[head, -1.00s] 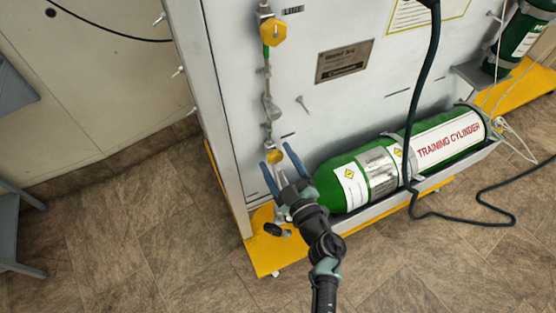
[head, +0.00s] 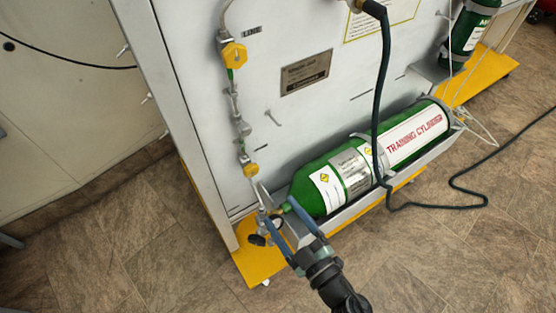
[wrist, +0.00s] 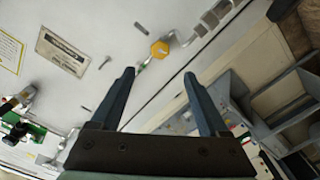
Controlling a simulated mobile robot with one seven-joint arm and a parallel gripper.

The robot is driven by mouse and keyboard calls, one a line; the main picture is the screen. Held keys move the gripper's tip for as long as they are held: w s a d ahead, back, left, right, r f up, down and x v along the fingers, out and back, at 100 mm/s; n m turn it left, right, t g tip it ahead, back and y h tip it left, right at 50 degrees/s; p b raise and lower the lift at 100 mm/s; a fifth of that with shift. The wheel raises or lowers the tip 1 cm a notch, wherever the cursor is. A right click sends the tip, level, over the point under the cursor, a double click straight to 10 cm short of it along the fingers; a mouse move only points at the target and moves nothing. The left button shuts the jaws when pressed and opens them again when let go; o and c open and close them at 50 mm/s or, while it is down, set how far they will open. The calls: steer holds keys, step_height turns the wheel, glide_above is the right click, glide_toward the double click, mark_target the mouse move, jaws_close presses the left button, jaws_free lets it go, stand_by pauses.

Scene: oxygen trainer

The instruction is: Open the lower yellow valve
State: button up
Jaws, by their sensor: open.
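The lower yellow valve (head: 250,169) is a small yellow knob at the foot of the pipe run on the grey panel, left of the green training cylinder. A larger upper yellow valve (head: 234,54) sits above it on the same line. My gripper (head: 277,211) is open and empty, its blue fingers in front of the panel, lower in the picture than the lower valve and apart from it. In the wrist view, a yellow knob (wrist: 159,49) shows beyond and between the open fingers (wrist: 160,74); I cannot tell which valve it is.
The green training cylinder (head: 322,190) lies in a cradle just right of my gripper. A dark hose (head: 384,110) hangs across it. A yellow base (head: 250,268) runs under the panel.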

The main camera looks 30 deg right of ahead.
mark_target(253, 173)
steer(key=w+m+b, duration=0.1)
steer(key=w+m, duration=0.1)
steer(key=w, duration=0.2)
steer(key=w+m+b, duration=0.1)
steer(key=w+m, duration=0.1)
steer(key=w, duration=0.2)
steer(key=w+m, duration=0.2)
steer(key=w, duration=0.3)
steer(key=shift+a+b, duration=0.25)
steer(key=shift+b, duration=0.15)
jaws_close()
stand_by(0.4)
